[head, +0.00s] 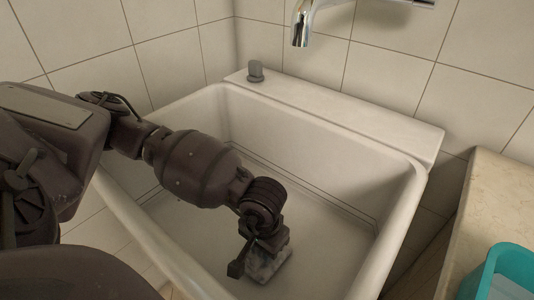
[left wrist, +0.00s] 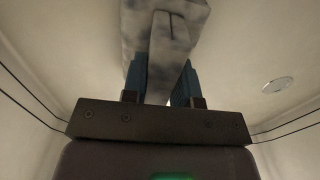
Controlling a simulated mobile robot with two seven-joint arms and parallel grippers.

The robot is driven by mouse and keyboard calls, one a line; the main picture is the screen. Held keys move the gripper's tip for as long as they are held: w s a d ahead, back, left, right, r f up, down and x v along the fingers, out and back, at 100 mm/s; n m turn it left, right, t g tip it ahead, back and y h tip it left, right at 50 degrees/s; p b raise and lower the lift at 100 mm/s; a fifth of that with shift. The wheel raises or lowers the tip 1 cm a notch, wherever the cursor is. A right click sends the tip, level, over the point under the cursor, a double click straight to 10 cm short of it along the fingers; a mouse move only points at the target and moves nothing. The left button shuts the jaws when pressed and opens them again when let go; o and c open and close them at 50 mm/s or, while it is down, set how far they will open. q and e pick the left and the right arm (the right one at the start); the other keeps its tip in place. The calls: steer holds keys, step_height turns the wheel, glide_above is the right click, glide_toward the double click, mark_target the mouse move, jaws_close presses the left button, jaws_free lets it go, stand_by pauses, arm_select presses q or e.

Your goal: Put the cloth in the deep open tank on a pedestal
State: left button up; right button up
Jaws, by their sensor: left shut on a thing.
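The deep open tank (head: 313,142) is a white, rectangular basin against the tiled wall. My left arm reaches over its left rim and down inside it. My left gripper (left wrist: 160,88) is shut on the grey, mottled cloth (left wrist: 166,30), which shows between and beyond the blue fingers in the left wrist view. In the head view the cloth (head: 268,265) is a small grey patch below the gripper, low in the tank near the floor. I cannot tell whether it touches the floor. The tank's pedestal is hidden. My right gripper is not in view.
A chrome faucet (head: 304,22) sticks out of the wall above the tank. A grey knob (head: 255,71) stands on the tank's back ledge. A beige counter (head: 490,205) with a teal container (head: 503,262) is at the right. A round drain (left wrist: 278,85) shows in the tank floor.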

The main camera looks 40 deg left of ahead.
arm_select(q)
steer(key=shift+r, duration=0.15)
steer(key=o, duration=0.9)
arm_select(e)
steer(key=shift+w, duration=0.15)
arm_select(q)
step_height(320, 180, up, 10)
steer(key=p, duration=0.3)
steer(key=shift+r, duration=1)
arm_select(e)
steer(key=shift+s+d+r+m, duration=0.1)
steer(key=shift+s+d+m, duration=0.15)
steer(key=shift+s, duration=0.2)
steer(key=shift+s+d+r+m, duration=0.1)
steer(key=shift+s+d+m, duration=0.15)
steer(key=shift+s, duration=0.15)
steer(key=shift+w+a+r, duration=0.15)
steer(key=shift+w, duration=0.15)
